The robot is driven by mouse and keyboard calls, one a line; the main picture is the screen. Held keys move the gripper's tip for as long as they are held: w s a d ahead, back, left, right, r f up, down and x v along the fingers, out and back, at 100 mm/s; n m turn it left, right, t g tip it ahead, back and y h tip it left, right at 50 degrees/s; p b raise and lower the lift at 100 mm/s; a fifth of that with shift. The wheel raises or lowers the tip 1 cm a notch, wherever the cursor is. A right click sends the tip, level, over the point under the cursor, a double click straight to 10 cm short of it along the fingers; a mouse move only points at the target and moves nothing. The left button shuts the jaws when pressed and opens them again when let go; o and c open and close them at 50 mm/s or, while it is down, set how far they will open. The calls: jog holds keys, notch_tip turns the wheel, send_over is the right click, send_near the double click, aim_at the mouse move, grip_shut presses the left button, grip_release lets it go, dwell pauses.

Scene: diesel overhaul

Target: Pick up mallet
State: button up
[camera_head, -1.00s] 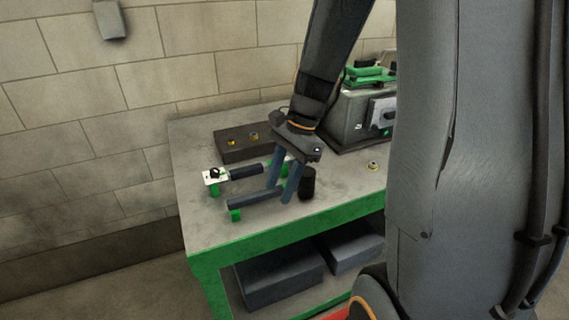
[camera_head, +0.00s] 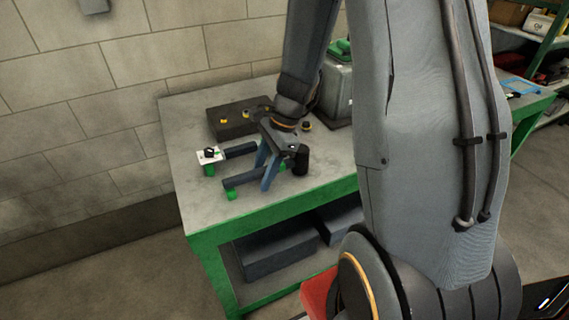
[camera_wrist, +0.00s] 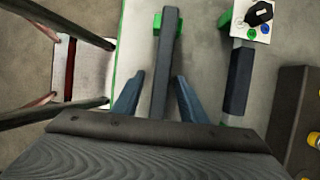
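The mallet is a dark bar-like handle (camera_head: 240,179) with a black cylindrical head (camera_head: 301,160). It lies on green supports (camera_head: 232,194) near the front edge of the bench. In the wrist view the handle (camera_wrist: 167,50) runs up the middle of the picture; the head is hidden there. My gripper (camera_head: 262,176) reaches down over the handle close to the head. In the wrist view my gripper (camera_wrist: 160,76) is open, one blue finger on each side of the handle, with visible gaps between fingers and handle.
A second dark handle (camera_head: 240,150) lies behind, beside a white plate (camera_head: 209,156) with a black knob. A dark box (camera_head: 230,121) with yellow buttons stands at the back. A grey machine (camera_head: 336,90) stands further right. The bench's left front is clear.

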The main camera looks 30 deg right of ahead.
grip_shut()
dwell(1.4)
